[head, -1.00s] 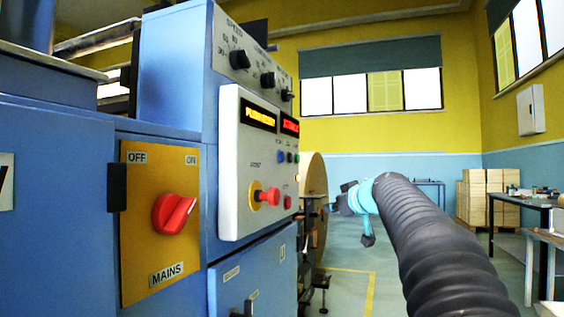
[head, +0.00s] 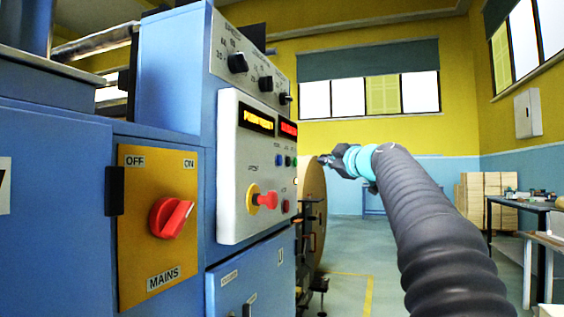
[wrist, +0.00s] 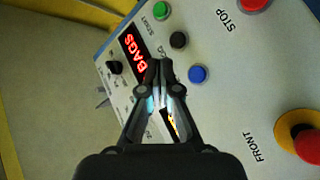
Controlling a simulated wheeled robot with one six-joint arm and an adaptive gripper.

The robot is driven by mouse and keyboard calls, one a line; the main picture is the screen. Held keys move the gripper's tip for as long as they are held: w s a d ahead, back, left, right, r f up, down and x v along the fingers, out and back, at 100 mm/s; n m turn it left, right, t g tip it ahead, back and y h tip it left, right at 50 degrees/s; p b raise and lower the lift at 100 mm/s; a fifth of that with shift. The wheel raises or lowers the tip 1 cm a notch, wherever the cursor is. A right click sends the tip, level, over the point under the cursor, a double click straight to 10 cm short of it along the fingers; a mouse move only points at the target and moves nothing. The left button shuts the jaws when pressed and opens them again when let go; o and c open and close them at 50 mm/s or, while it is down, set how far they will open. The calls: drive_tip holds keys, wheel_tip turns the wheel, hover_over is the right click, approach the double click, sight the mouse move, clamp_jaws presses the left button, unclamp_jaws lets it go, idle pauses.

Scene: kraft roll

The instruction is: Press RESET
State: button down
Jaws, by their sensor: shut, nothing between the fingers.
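The grey control panel (head: 241,150) on the blue machine carries several buttons. No RESET label can be read in either view. In the wrist view a blue button (wrist: 198,74) lies just right of my fingertips, a black button (wrist: 178,40) above them, and a green button (wrist: 161,11) marked START higher up. A red button (wrist: 254,4) marked STOP is at the top edge. My gripper (wrist: 159,68) is shut and empty, pointing at the panel; contact cannot be told. In the head view my gripper (head: 325,160) is right of the panel, its tips small.
A red mushroom knob on a yellow base (wrist: 304,142) stands out from the panel near the FRONT label. A lit BAGS display (wrist: 133,52) is left of the fingers. A red MAINS switch (head: 171,217) and a large brown roll (head: 312,190) are nearby.

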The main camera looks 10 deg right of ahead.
sight(279, 160)
drive_tip(key=w+a+p, duration=0.3)
drive_tip(key=w+a, duration=0.2)
drive_tip(key=a, duration=0.2)
drive_tip(key=shift+a, duration=0.15)
idle(0.3)
drive_tip(key=shift+a, duration=0.15)
idle(1.3)
drive_tip(key=shift+w+a, duration=0.2)
drive_tip(key=shift+w+a, duration=0.25)
drive_tip(key=shift+a, duration=0.15)
idle(0.9)
idle(0.3)
drive_tip(key=shift+s+d+b, duration=0.5)
drive_tip(key=shift+d+b, duration=0.2)
drive_tip(key=shift+d, duration=0.05)
